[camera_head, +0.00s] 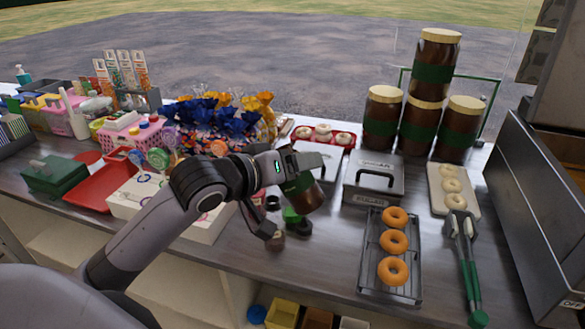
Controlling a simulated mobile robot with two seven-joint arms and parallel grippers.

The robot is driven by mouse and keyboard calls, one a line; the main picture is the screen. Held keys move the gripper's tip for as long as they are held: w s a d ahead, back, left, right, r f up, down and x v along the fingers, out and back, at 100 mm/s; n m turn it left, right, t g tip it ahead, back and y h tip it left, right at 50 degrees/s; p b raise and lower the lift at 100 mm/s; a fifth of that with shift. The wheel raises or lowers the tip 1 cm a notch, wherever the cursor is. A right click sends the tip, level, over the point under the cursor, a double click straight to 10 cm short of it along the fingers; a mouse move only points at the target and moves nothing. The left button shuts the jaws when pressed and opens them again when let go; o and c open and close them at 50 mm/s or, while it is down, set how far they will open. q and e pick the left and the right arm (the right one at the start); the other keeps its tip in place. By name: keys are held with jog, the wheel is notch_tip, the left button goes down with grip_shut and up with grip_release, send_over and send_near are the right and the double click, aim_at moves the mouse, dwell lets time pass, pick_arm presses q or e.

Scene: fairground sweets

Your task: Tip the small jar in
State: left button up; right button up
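The small jar (304,194), brown with a green band, is tilted in the middle of the counter view. My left gripper (284,196) reaches in from the left and is shut on it; part of the jar is hidden behind the gripper. A grey metal box (372,190) with a dark handle and a label that seems to read SUGAR stands to the right of the jar. Another grey box (322,152) is just behind the jar, partly hidden. My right gripper is not in view.
A rack (374,267) holds three ring doughnuts. Green-handled tongs (466,262) and a pale tray (440,180) lie to its right. Large stacked jars (420,125) stand behind. Small dark and green items (300,227) sit below the jar. A red tray (98,186) is at left.

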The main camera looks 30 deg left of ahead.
pick_arm(q)
jog(key=n+b, duration=0.1)
jog(key=b, duration=0.1)
jog(key=f+n+h+b, duration=0.1)
jog(key=b, duration=0.1)
jog(key=shift+d+f, duration=0.15)
jog(key=shift+d, duration=0.1)
jog(key=shift+n+t+h, duration=0.3)
jog(key=shift+f+n+h, duration=0.3)
jog(key=shift+f+n, duration=0.1)
jog(key=shift+n, duration=0.2)
jog(key=shift+p, duration=0.5)
jog(key=shift+r, duration=0.1)
jog(key=shift+r+n+t+p, duration=0.15)
jog(key=shift+n+t+p, duration=0.15)
jog(key=shift+p, duration=0.1)
